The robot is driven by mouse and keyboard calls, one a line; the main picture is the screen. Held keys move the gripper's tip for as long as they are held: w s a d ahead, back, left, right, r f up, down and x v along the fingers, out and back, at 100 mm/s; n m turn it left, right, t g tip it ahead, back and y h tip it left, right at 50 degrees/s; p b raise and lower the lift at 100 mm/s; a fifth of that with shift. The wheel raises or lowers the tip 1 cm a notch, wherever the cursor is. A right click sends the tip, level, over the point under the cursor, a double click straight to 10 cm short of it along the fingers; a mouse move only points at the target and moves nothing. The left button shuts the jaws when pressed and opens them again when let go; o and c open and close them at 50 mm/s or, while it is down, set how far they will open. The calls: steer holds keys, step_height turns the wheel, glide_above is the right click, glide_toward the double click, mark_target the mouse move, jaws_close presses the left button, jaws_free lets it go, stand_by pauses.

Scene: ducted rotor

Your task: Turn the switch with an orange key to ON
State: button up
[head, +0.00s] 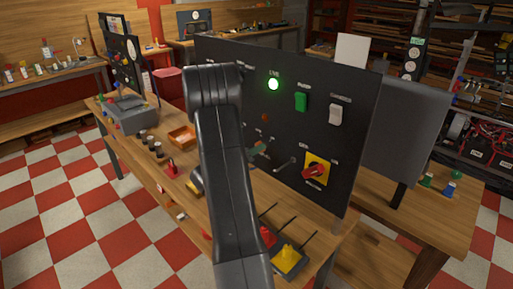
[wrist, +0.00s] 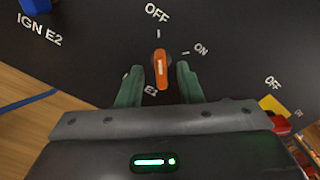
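The orange key (wrist: 161,68) is on the black panel (wrist: 95,50), upright in the wrist view, its top end toward the mark under OFF. ON is printed to its upper right. My gripper (wrist: 160,70) is open, with one green finger on each side of the key and a visible gap on both sides. I cannot tell how deep the fingertips reach around it.
A blue part (wrist: 36,6) sits near IGN E2. Yellow and red controls (head: 287,258) stand on the bench below.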

steer(key=shift+w+d, duration=0.2)
steer(key=shift+d, duration=0.2)
jaws_close()
steer(key=shift+f+m+b, duration=0.15)
steer(key=shift+m+b, duration=0.15)
steer(key=shift+b, duration=0.35)
steer(key=m+b, duration=1.5)
steer(key=b, duration=1)
steer(key=shift+w+a, duration=0.1)
steer(key=shift+a, duration=0.05)
steer(key=shift+r+m+b, duration=0.2)
steer(key=shift+m+b, duration=0.1)
steer(key=shift+b, duration=0.1)
